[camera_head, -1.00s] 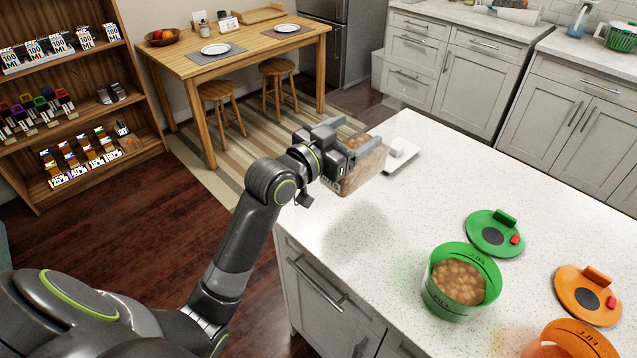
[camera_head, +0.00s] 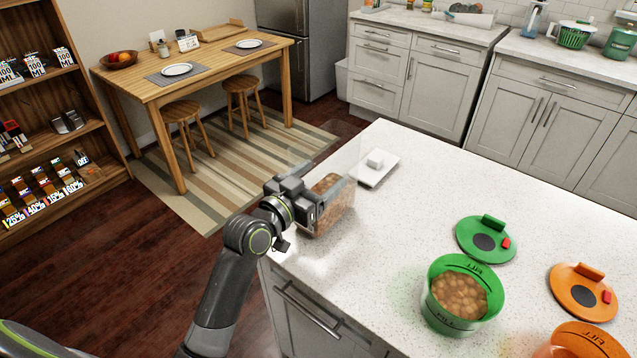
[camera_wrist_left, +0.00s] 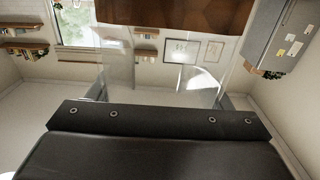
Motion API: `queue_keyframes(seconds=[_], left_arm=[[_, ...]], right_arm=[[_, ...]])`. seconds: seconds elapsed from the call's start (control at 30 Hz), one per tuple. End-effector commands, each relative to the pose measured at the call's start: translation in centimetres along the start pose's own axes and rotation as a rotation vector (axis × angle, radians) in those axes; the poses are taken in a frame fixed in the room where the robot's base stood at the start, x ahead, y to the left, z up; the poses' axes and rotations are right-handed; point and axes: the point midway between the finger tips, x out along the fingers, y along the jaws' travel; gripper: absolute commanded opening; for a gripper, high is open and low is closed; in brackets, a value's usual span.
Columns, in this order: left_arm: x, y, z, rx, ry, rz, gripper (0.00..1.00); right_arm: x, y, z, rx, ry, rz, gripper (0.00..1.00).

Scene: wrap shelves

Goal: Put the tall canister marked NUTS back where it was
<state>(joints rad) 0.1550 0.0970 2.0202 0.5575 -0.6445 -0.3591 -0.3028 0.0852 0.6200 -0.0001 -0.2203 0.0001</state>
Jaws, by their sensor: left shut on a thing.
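A tall clear canister (camera_head: 336,210) with brown contents in its lower part is in the head view, at the counter's left corner. Its upper walls are see-through, and no marking can be read on it now. My left gripper (camera_head: 318,194) is shut on it from the left side. The canister looks upright, low over the counter; I cannot tell whether its base touches. In the left wrist view clear walls (camera_wrist_left: 165,78) show faintly beyond the dark gripper body. My right gripper is not in view.
A green tub (camera_head: 440,313) of brown pieces, a green lid (camera_head: 470,250), an orange lid (camera_head: 570,305) and an orange tub (camera_head: 585,340) are on the right of the counter (camera_head: 400,230). Its middle is clear. A shelf unit (camera_head: 112,165) and a wooden table (camera_head: 215,85) stand beyond.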

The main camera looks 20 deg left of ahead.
Motion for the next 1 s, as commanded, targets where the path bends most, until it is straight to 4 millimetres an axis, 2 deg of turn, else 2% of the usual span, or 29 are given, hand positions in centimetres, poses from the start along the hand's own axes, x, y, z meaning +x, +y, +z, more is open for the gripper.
queue_keyframes(seconds=[0.1,0.5,0.53,0.67,1.0], left_arm=[[-0.01,0.03,0.82,-0.001,0.006,-0.001,0.19],[0.00,0.02,1.32,0.000,0.007,-0.001,0.19],[-0.01,0.00,1.39,0.000,0.002,-0.001,0.77],[-0.01,0.00,1.37,0.000,0.001,-0.001,0.94],[-0.01,0.00,1.12,0.000,0.001,-0.001,0.94]], right_arm=[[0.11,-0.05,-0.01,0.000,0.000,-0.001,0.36],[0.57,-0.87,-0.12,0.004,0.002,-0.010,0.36],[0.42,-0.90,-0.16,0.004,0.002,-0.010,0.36],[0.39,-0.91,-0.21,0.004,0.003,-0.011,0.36],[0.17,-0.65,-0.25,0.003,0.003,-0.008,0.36]])
